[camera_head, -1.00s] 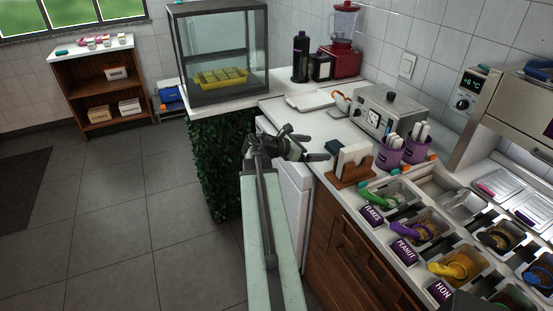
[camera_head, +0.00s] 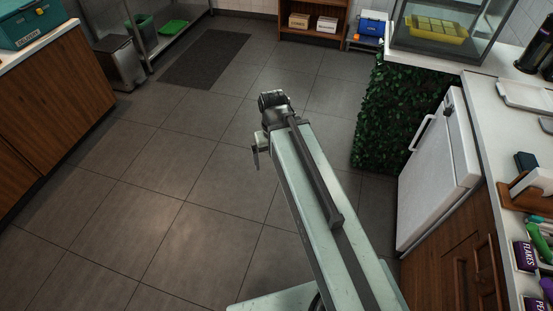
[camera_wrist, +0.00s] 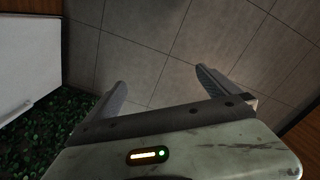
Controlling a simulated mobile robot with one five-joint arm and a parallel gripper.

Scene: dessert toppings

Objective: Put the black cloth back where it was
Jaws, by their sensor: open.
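I cannot make out a black cloth for certain in either current view. A small dark blue-black item (camera_head: 525,161) lies on the counter beside the napkin holder at the right edge of the head view; I cannot tell if it is cloth. My gripper (camera_wrist: 160,76) is open and empty, with its two fingers spread above bare floor tiles in the wrist view. In the head view my arm reaches out over the floor, and its fingers are mostly hidden behind the wrist.
A white fridge (camera_head: 440,174) and a leafy green panel (camera_head: 385,125) stand right of my arm. The white counter (camera_head: 490,115) holds a wooden napkin holder (camera_head: 534,192). A dark mat (camera_head: 206,58) lies on the floor. A wooden cabinet (camera_head: 52,105) stands left. The middle floor is clear.

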